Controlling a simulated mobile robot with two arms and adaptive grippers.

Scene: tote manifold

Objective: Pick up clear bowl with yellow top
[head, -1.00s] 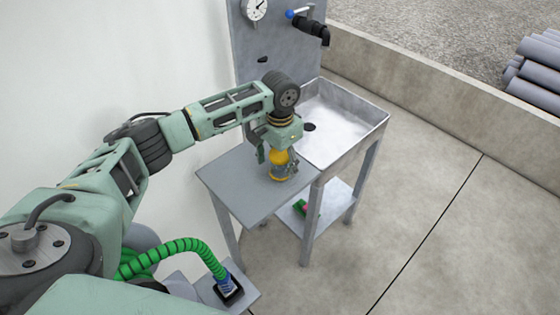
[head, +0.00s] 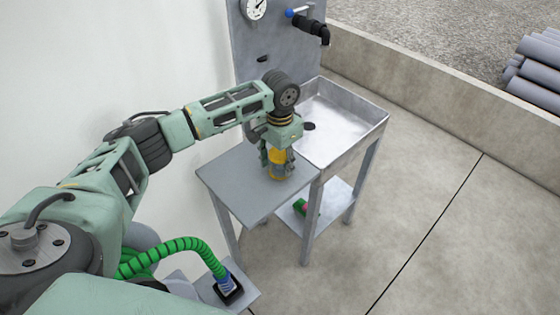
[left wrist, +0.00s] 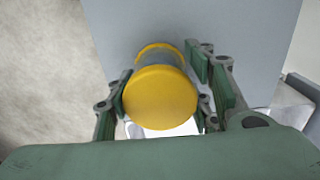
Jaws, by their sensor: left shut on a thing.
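The clear bowl with the yellow top (head: 277,157) stands on the grey side table, beside the sink. In the left wrist view its round yellow top (left wrist: 160,98) faces the camera, with part of the clear wall and a yellow ring showing behind it. My left gripper (head: 278,165) points down over it, with its fingers on both sides. In the left wrist view the fingers (left wrist: 162,100) close around it, shut on it. My right gripper is not in view.
A metal sink basin (head: 340,125) stands right next to the table (head: 225,185). A black tap (head: 312,30) and a gauge (head: 255,8) are on the back panel. A green and red object (head: 301,207) lies on the lower shelf.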

